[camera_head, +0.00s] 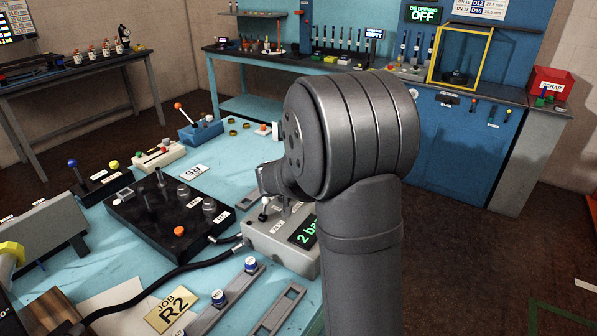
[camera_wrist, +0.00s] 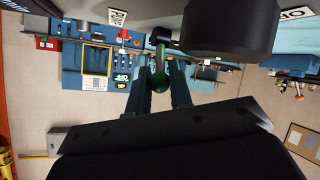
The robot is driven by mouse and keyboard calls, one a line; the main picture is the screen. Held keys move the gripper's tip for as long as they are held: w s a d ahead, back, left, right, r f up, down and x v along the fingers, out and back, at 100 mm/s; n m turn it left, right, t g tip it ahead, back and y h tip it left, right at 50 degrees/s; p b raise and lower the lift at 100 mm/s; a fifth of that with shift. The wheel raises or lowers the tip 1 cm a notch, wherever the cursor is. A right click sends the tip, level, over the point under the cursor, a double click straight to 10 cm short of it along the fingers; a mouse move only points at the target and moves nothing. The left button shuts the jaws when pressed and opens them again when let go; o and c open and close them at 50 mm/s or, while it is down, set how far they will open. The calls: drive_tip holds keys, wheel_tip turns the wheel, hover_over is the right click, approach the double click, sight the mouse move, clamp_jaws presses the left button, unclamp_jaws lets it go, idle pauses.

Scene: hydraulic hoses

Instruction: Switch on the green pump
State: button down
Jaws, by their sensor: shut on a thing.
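The pump (camera_head: 268,243) is a grey box at the front edge of the blue bench, with a dark display (camera_head: 303,231) whose green text starts with 2; its right part is hidden behind my arm. In the wrist view a green ball knob (camera_wrist: 160,84) on a metal stem sits between the two fingers of my gripper (camera_wrist: 159,92), which is shut on it. The word OFF shows on a label (camera_wrist: 295,13) at the top right there. In the head view my wrist hides the green knob and most of the fingers.
A black block (camera_head: 165,218) with metal posts stands left of the pump, with dark hoses (camera_head: 150,283) in front. A small silver-tipped lever (camera_head: 265,204) rises beside my gripper. A blue-knobbed lever (camera_head: 73,164) and an orange-knobbed lever (camera_head: 179,106) stand further left.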

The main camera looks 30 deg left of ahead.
drive_tip(key=shift+s+f+t, duration=0.1)
drive_tip(key=shift+s+t, duration=0.05)
drive_tip(key=shift+t, duration=0.15)
idle(0.4)
drive_tip(key=c, duration=1.4)
unclamp_jaws()
drive_tip(key=shift+o, duration=0.2)
drive_tip(key=shift+s, duration=0.1)
drive_tip(key=v, duration=1.7)
drive_tip(key=shift+s, duration=0.1)
drive_tip(key=x, duration=1.7)
drive_tip(key=shift+w, duration=0.25)
drive_tip(key=shift+s, duration=0.1)
